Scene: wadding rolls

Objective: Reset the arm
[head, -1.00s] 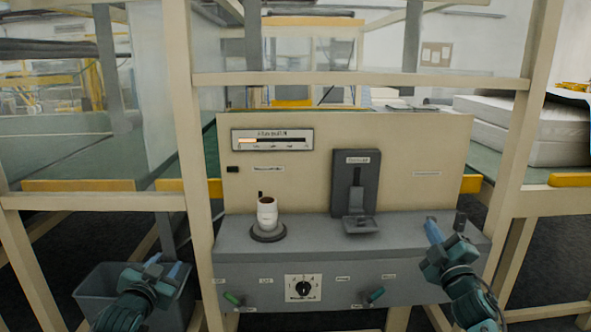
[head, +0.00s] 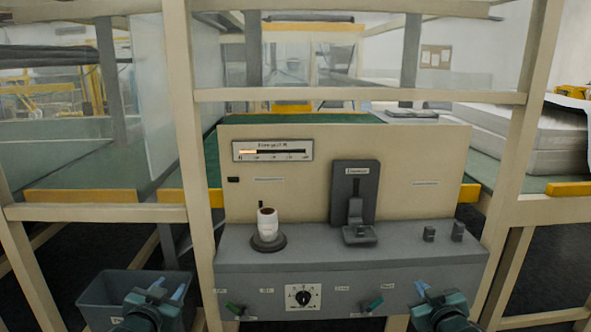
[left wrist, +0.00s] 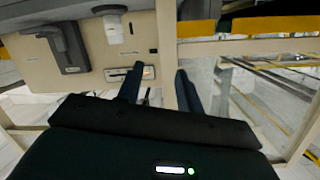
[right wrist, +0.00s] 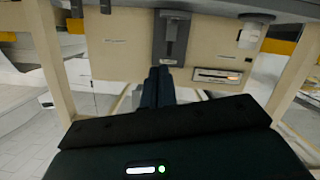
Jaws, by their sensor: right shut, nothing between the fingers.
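My left gripper (head: 168,290) is low at the left in the head view, over the grey bin. In the left wrist view its fingers (left wrist: 158,88) are apart with nothing between them. My right gripper (head: 421,288) is low at the right, in front of the console. In the right wrist view its fingers (right wrist: 158,86) are together and empty. Both grippers are clear of the console's controls. No separate task object is named.
The grey console (head: 310,246) carries a white roll (head: 268,224) on a round base, a dark lever unit (head: 356,205) and two small knobs (head: 429,234). A dial (head: 303,297) is on its front. A grey bin (head: 98,291) stands left. Beige frame posts (head: 189,150) flank the console.

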